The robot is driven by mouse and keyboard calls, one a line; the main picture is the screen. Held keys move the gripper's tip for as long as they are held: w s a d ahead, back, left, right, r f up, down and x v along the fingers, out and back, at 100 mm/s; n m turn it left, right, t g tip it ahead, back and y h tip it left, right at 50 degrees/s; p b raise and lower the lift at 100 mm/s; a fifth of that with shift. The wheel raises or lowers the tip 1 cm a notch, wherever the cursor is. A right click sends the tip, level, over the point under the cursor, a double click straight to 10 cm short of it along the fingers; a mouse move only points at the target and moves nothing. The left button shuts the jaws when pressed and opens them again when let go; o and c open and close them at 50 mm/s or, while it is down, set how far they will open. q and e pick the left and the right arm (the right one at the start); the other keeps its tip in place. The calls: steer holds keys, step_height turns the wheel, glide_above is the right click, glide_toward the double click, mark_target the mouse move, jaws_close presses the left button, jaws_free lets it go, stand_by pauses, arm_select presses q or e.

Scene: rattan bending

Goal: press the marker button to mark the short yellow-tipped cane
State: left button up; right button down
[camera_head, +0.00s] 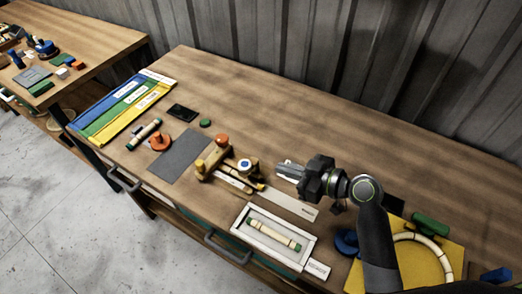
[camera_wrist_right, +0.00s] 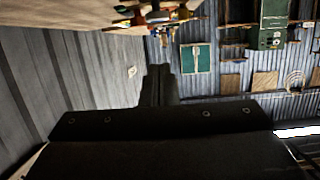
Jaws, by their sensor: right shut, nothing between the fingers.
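A wooden jig (camera_head: 208,163) with an orange knob (camera_head: 222,140) stands at the middle of the bench. A round white button with a blue centre (camera_head: 244,165) sits at its right side. Pale cane pieces (camera_head: 235,181) lie at the jig's front, with a yellow end (camera_head: 260,187) showing; their exact seating is too small to tell. My right gripper (camera_head: 282,170) is shut and empty, a little right of the button and apart from it, pointing left. Its dark fingers (camera_wrist_right: 160,86) also show in the right wrist view. My left gripper is out of view.
A white-framed tray (camera_head: 240,229) holds a green-tipped cane (camera_head: 272,234). A yellow board (camera_head: 455,262) with a curved cane (camera_head: 425,240) lies at the right. A grey mat (camera_head: 178,157), an orange disc (camera_head: 160,141) and a striped sorting tray (camera_head: 105,115) lie left. The bench's back is clear.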

steer(key=b, duration=0.2)
glide_above(250, 168)
steer(key=f, duration=0.1)
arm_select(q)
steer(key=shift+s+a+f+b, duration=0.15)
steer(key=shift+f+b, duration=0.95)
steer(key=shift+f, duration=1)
arm_select(e)
steer(key=shift+y, duration=0.3)
steer(key=shift+s+d+f, duration=0.1)
steer(key=shift+d+f, duration=0.05)
steer(key=shift+f, duration=0.9)
steer(key=shift+s+d+f, duration=0.1)
steer(key=shift+d+f, duration=0.05)
steer(key=shift+f, duration=0.85)
step_height(250, 168, down, 2)
steer(key=b, duration=0.3)
steer(key=shift+f, duration=0.2)
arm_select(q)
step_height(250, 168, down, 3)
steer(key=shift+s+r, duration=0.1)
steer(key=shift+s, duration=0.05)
